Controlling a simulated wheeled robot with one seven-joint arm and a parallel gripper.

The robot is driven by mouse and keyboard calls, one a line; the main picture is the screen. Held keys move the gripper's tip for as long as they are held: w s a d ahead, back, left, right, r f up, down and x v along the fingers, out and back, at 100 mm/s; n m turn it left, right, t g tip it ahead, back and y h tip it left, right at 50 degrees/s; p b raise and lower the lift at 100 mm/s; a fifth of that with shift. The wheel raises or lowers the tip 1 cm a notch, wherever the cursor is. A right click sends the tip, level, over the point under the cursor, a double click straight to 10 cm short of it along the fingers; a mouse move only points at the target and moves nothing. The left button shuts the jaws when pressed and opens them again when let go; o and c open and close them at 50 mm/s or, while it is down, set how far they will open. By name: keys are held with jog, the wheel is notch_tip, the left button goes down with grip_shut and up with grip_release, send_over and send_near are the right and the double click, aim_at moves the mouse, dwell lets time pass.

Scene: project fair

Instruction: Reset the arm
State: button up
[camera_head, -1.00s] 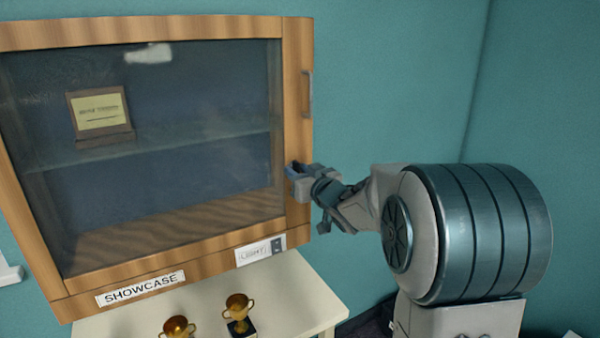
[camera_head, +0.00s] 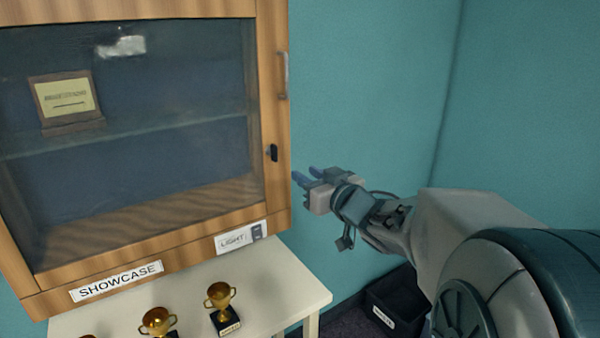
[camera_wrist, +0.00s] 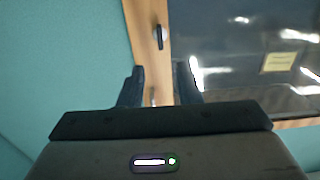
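My gripper (camera_head: 308,174) is in front of the teal wall, just right of the showcase's right edge in the head view. Its two fingers are apart with nothing between them; in the wrist view the open fingers (camera_wrist: 160,85) point toward the cabinet's wooden frame. The showcase (camera_head: 272,205) is a wooden cabinet with a closed glass door.
A pale table (camera_head: 290,290) stands below the showcase, with gold trophies (camera_head: 220,296) (camera_head: 157,321) on it. A plaque (camera_head: 66,97) stands on the shelf behind the glass. A dark bin (camera_head: 395,298) is on the floor at right. The wall space right of the cabinet is free.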

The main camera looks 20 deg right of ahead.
jog(key=shift+s, duration=0.15)
jog(key=s+d+f+m+g+h, duration=0.3)
jog(key=s+f+m+g+h, duration=0.2)
jog(key=s+f+g+h, duration=0.35)
jog(key=s+a+f+n+g+y, duration=0.1)
jog(key=s+a+f+g, duration=0.1)
jog(key=s, duration=0.5)
jog(key=s+a+f+g+y, duration=0.2)
jog(key=s+a+f, duration=0.3)
jog(key=s, duration=0.3)
jog(key=shift+s+f+n+g, duration=0.2)
jog(key=shift+f+n+g, duration=0.2)
jog(key=shift+f+g, duration=0.4)
jog(key=shift+a+r, duration=0.1)
